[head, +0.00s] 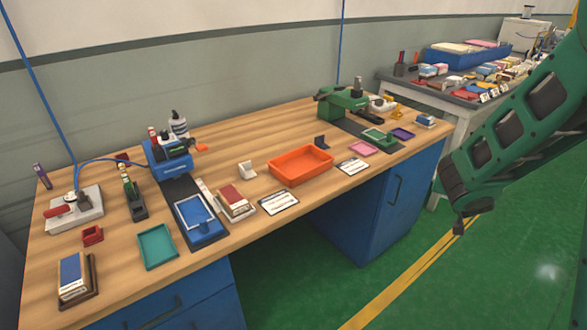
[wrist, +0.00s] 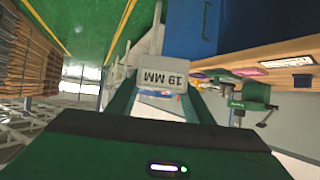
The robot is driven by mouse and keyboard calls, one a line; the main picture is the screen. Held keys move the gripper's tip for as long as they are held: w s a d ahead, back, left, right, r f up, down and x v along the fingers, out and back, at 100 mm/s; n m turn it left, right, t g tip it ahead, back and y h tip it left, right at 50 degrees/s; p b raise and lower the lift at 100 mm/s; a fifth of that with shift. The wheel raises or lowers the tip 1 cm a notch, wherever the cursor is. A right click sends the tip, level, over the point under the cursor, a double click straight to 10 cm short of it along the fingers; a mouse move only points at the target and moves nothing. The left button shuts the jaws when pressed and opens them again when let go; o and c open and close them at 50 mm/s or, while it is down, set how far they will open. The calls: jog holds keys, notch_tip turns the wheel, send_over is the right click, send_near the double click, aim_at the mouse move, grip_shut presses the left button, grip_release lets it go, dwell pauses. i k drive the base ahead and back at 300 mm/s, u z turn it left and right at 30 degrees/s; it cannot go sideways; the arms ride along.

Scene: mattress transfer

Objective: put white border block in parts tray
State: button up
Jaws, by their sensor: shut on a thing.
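In the head view my green arm is at the right, over the green floor and clear of the bench; I cannot make out the block there. An empty orange tray (head: 301,165), likely the parts tray, lies on the wooden bench, well left of my arm.
The wooden bench (head: 225,143) carries a blue machine (head: 168,160), a green machine (head: 343,101) and a small white holder (head: 247,170) beside the orange tray. White cards (head: 279,202) lie along the front edge. A crowded grey table (head: 440,88) stands behind. Open floor lies in front.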

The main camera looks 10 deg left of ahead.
aim_at(298, 170)
jog(key=i, duration=0.85)
jog(key=z, duration=0.05)
